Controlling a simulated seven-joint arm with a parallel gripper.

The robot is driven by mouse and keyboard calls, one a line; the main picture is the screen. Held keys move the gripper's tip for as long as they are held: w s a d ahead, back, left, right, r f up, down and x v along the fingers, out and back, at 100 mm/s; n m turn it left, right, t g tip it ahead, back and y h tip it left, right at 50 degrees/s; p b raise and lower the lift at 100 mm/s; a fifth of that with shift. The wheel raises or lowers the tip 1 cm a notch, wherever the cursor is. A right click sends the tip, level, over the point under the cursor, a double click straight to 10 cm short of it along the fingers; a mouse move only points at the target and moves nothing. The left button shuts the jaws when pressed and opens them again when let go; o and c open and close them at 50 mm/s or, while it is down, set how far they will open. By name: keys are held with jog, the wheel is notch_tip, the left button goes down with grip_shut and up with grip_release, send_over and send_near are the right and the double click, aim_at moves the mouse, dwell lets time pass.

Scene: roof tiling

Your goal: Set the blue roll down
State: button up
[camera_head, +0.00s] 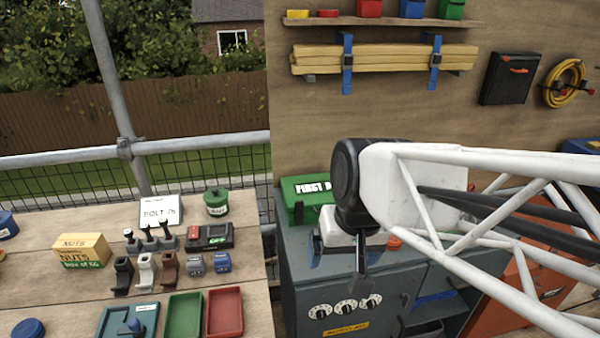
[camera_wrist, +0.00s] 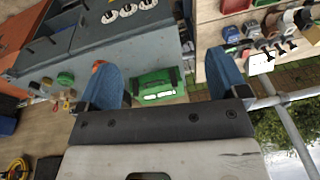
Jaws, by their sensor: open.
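My gripper (camera_head: 360,285) hangs pointing down in front of the grey cabinet, seen edge-on in the head view. In the wrist view my gripper (camera_wrist: 163,65) has its two blue fingers wide apart with nothing held between them. No blue roll can be made out for certain. A round dark blue thing (camera_head: 28,328) lies at the bottom left of the wooden bench, and another blue round thing (camera_head: 6,225) is cut by the left edge. Both are well away from my gripper. I cannot tell whether either is the roll.
The grey cabinet (camera_head: 300,275) has dials on its front. A green first aid case (camera_head: 297,192) sits on it, also visible beyond the fingers in the wrist view (camera_wrist: 155,82). The bench holds a nuts box (camera_head: 80,250), a green tray (camera_head: 184,315) and a red tray (camera_head: 225,312).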

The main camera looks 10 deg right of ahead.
jog(key=shift+n+h, duration=0.3)
jog(key=shift+h, duration=0.3)
jog(key=s+d, duration=0.2)
jog(key=d, duration=0.1)
jog(key=shift+s+d+r, duration=0.15)
jog(key=shift+s, duration=0.2)
